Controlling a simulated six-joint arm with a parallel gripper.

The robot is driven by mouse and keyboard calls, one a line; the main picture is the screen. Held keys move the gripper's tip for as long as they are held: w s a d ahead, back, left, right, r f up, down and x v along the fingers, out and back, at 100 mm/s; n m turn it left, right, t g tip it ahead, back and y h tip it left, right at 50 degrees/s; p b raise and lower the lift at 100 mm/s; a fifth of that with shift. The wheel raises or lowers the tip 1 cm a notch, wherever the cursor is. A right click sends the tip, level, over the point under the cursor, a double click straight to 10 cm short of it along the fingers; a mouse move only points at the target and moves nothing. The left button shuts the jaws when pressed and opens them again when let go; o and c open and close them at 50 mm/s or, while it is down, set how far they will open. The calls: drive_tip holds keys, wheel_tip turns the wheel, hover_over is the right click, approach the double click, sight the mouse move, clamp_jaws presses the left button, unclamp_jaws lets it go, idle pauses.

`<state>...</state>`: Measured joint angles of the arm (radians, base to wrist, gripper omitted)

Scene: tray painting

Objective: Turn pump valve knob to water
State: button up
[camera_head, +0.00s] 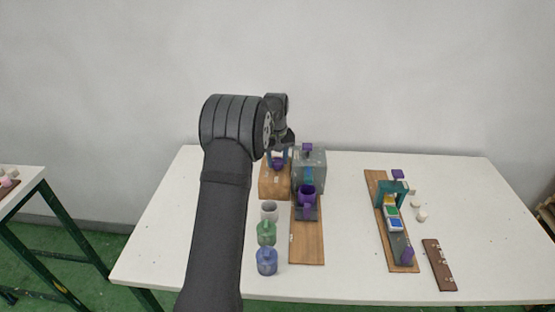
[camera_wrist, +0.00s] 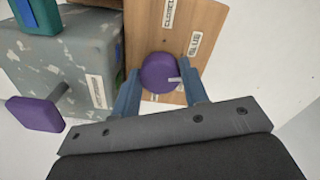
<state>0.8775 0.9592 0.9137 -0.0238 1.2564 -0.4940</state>
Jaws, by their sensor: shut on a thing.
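The purple round pump valve knob (camera_wrist: 158,73) sits on a wooden panel (camera_wrist: 146,32) in the wrist view. A small light pointer mark on the knob points to the right. My gripper (camera_wrist: 164,76) has its blue fingers on both sides of the knob and is shut on it. Two white labels show on the panel: one straight above the knob (camera_wrist: 169,14) and one to its upper right (camera_wrist: 195,43); their text is hard to read. In the head view my gripper (camera_head: 278,154) is over the wooden block (camera_head: 272,188), with the purple knob (camera_head: 278,165) between the fingers.
A speckled grey box (camera_head: 312,180) stands right beside the block. A purple cup (camera_head: 307,194) stands before it. White, green and blue containers (camera_head: 267,261) line the front left. A wooden board with a teal frame (camera_head: 393,188) is to the right.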

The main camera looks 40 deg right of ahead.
sight(277, 159)
drive_tip(key=m, duration=0.5)
drive_tip(key=shift+m, duration=0.3)
drive_tip(key=m, duration=0.5)
drive_tip(key=shift+w, duration=0.1)
drive_tip(key=m, duration=0.5)
drive_tip(key=shift+m, duration=0.4)
drive_tip(key=shift+w+m, duration=0.1)
drive_tip(key=shift+m, duration=2.1)
drive_tip(key=o, duration=1)
drive_tip(key=shift+c, duration=0.2)
drive_tip(key=shift+r, duration=0.15)
wheel_tip(277, 159, up, 17)
drive_tip(key=shift+w+d, duration=0.15)
